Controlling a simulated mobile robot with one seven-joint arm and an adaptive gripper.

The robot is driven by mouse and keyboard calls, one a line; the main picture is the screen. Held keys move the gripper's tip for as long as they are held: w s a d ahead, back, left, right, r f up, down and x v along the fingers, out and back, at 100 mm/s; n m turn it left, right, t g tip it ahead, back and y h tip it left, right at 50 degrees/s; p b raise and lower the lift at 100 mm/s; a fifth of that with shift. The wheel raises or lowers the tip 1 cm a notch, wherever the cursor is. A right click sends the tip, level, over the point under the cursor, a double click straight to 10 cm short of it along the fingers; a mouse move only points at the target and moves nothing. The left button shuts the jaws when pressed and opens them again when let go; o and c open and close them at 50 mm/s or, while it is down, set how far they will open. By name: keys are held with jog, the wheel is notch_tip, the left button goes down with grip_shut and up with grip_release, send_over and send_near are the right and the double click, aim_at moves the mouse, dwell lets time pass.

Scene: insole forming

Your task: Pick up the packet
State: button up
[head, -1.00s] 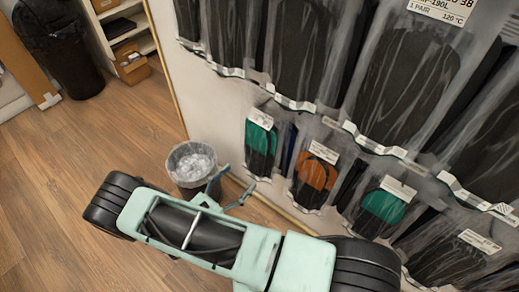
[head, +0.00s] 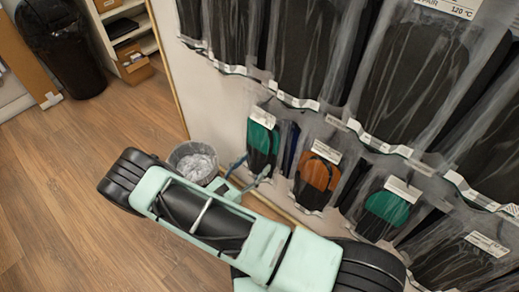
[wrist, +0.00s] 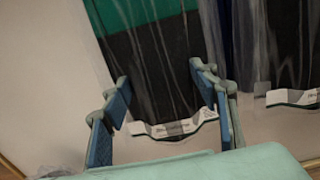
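Several clear packets hang on the wall rack in the head view. The one nearest my gripper is a green and black packet (head: 262,142) with a white label on top. My gripper (head: 251,171) is just below and left of its lower end. In the wrist view, my gripper (wrist: 160,78) is open, with blue-padded fingers spread apart. The same packet (wrist: 155,60) shows beyond and between the fingers, its white-labelled lower edge crossing the gap. Nothing is held. Whether the fingers touch the packet cannot be told.
An orange and black packet (head: 316,178) and another green packet (head: 388,209) hang to the right. Large dark packets (head: 405,80) hang above. A waste bin (head: 192,163) stands on the floor behind my arm. A black bin (head: 65,50) and shelf (head: 125,35) are at upper left.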

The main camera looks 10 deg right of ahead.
jog(key=c, duration=0.7)
